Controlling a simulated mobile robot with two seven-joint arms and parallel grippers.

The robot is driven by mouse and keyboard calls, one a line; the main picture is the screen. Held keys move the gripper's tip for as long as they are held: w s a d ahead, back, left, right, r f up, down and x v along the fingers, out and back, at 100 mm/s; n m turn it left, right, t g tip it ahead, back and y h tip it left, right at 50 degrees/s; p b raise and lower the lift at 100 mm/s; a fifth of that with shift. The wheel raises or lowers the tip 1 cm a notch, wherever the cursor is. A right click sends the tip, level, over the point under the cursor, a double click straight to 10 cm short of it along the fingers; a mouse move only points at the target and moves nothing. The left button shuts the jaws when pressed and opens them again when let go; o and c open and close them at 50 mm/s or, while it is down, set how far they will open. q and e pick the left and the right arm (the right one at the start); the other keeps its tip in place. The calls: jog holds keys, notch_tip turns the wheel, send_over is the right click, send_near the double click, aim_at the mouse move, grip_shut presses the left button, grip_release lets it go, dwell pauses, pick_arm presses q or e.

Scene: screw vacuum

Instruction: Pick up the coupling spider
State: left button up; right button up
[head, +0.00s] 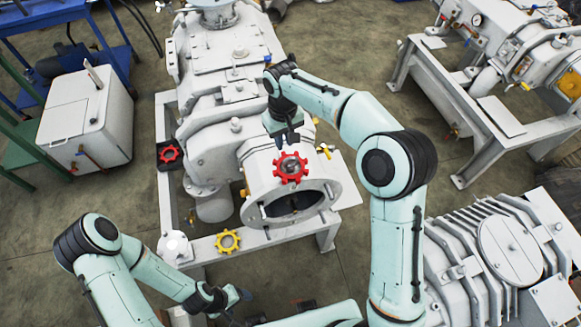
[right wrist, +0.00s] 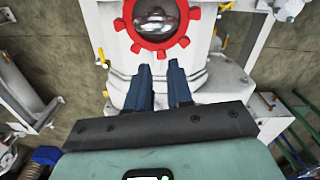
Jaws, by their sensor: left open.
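A red toothed ring (head: 291,167), spider-like in shape, sits on the upper rim of the white machine's round flange opening. In the right wrist view the red ring (right wrist: 157,45) surrounds a shiny dome, just beyond my fingertips. A second red toothed piece (head: 169,154) lies in a dark tray left of the machine. A yellow toothed piece (head: 228,241) lies on the frame at lower left. My right gripper (head: 288,138) is just above the red ring on the flange; it also shows in the right wrist view (right wrist: 159,80), fingers apart and empty. My left gripper (head: 237,297) is open at lower middle.
The white screw vacuum machine (head: 230,50) fills the middle on its frame. A white box cabinet (head: 85,120) stands at left. Another pump on a stand (head: 430,100) is at upper right, and a finned machine (head: 500,250) at lower right. Bare floor shows between them.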

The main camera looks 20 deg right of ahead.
aim_at(284, 153)
jog(key=shift+f, duration=2.65)
grip_shut()
